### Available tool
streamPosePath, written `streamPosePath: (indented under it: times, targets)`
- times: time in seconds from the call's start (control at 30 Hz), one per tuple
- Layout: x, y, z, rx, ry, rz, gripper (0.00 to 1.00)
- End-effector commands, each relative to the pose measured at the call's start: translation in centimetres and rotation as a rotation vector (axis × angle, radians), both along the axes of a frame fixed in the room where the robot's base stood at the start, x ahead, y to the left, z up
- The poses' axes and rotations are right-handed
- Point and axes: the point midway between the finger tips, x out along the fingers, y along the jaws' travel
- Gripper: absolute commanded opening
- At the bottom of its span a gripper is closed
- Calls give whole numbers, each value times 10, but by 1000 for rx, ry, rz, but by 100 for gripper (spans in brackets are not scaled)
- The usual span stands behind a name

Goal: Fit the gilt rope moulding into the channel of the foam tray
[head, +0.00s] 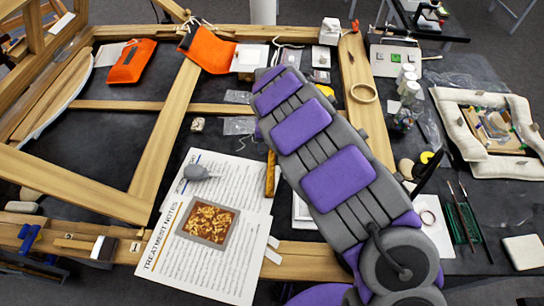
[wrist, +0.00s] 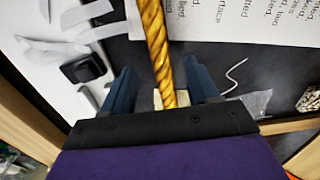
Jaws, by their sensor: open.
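The gilt rope moulding (wrist: 155,45) is a twisted gold rod. It runs lengthwise between the two dark blue fingers of my gripper (wrist: 158,70) in the wrist view. The fingers stand apart with gaps on both sides of the rod. In the head view a short golden strip (head: 271,173), seemingly the moulding, shows just left of my arm; my gripper is hidden there. I cannot identify the foam tray or its channel with certainty. A white tray-like piece (head: 300,213) is partly covered by my arm.
Printed sheets (head: 165,240) carry a framed gilt fragment (head: 208,222) and a grey bulb-shaped object (head: 197,172). Wooden beams (head: 165,130) cross the dark table. Orange pouches (head: 131,61) lie at the back. A padded white frame (head: 463,165) and bottles (head: 408,92) are at right.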

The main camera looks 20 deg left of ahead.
Motion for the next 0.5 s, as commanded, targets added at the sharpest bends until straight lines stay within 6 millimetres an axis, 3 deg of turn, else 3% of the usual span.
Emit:
streamPosePath:
  times: [0.2,0.5]
  targets:
    - [4,1,-33,1,-1,0,60]
    - [4,-1,-35,5,-2,0,58]
